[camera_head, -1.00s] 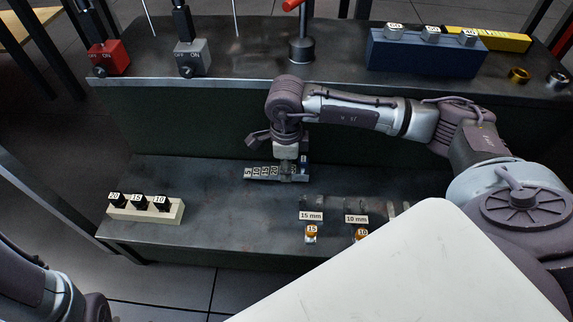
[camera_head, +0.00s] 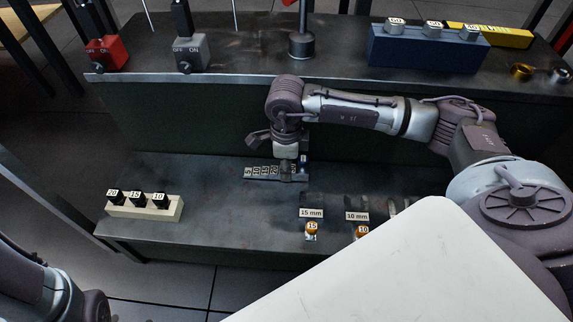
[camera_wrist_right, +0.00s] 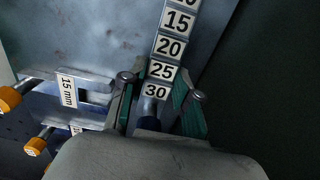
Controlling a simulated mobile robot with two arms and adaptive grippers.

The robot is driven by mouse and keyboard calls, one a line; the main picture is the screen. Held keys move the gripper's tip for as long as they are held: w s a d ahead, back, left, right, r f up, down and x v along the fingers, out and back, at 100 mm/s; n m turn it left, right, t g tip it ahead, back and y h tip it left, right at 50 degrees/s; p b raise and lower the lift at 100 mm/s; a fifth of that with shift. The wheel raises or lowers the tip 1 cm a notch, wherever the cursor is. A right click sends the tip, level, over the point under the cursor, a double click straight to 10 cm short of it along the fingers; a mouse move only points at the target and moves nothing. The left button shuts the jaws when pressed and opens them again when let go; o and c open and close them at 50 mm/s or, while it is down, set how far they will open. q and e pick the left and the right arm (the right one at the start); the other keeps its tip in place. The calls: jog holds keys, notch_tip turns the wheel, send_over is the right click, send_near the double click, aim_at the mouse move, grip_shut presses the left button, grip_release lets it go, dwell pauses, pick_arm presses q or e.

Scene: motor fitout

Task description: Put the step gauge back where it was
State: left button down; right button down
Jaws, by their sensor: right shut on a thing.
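The step gauge (camera_head: 262,173) is a grey stepped bar with number labels, at the back of the lower bench surface in the head view. In the right wrist view the step gauge (camera_wrist_right: 169,48) runs away from me, with labels such as 15, 20, 25 and 30. My right gripper (camera_head: 290,172) is shut on its right end, near the blue part (camera_head: 304,160). The green-lined fingers (camera_wrist_right: 157,105) stand on both sides of the 30 end. I cannot tell whether the gauge touches the bench. My left arm shows at the lower left; its gripper is out of view.
A cream block (camera_head: 145,208) with black pieces 20, 15 and 10 stands at the left. Slotted gauges labelled 15 mm (camera_head: 311,213) and 10 mm (camera_head: 357,216) lie at the front right. The raised shelf (camera_head: 250,65) holds switch boxes and a blue block (camera_head: 427,54).

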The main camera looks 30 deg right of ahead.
jog(key=shift+f, duration=0.25)
jog(key=c, duration=0.8)
grip_release()
jog(key=shift+o, duration=0.2)
